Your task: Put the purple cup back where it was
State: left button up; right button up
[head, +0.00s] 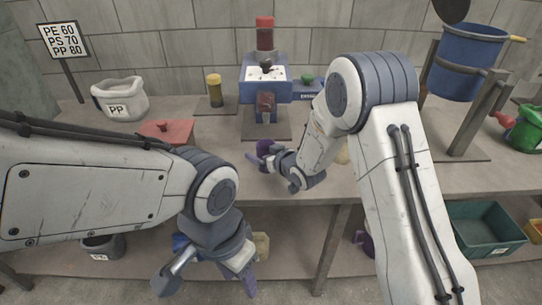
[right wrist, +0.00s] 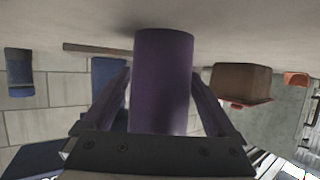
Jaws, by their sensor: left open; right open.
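The purple cup (head: 263,146) stands on the bench top in front of the blue machine, partly hidden by my right gripper (head: 267,161). In the right wrist view the purple cup (right wrist: 162,75) fills the middle, between the two fingers of my right gripper (right wrist: 160,92). The fingers are open, one on each side of it; I cannot tell whether either touches. My left gripper (head: 207,282) is open and empty, low in front of the bench's lower shelf.
The blue machine (head: 279,90) stands behind the cup. A red box (head: 167,131), a white PP sack (head: 119,100) and a yellow-topped cylinder (head: 214,90) are to its left. A blue bucket (head: 468,62) hangs in a stand at right. A green bin (head: 487,229) sits lower right.

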jog(key=v, duration=1.1)
jog(key=shift+s+d+r, duration=0.1)
jog(key=shift+s+d, duration=0.1)
jog(key=shift+s, duration=0.05)
jog(key=shift+s+a+g, duration=0.25)
jog(key=shift+s+g, duration=0.05)
jog(key=shift+s, duration=0.05)
jog(key=s+r+n+g+h, duration=0.1)
jog(key=s+g+h, duration=0.4)
jog(key=s, duration=2.6)
jog(key=r+g, duration=0.1)
jog(key=g, duration=0.5)
jog(key=shift+d+n+h, duration=0.3)
jog(key=shift+d, duration=0.05)
jog(key=shift+r, duration=0.1)
notch_tip(320, 180, up, 9)
jog(key=p, duration=0.8)
jog(key=shift+p, duration=0.35)
jog(key=shift+w, duration=0.1)
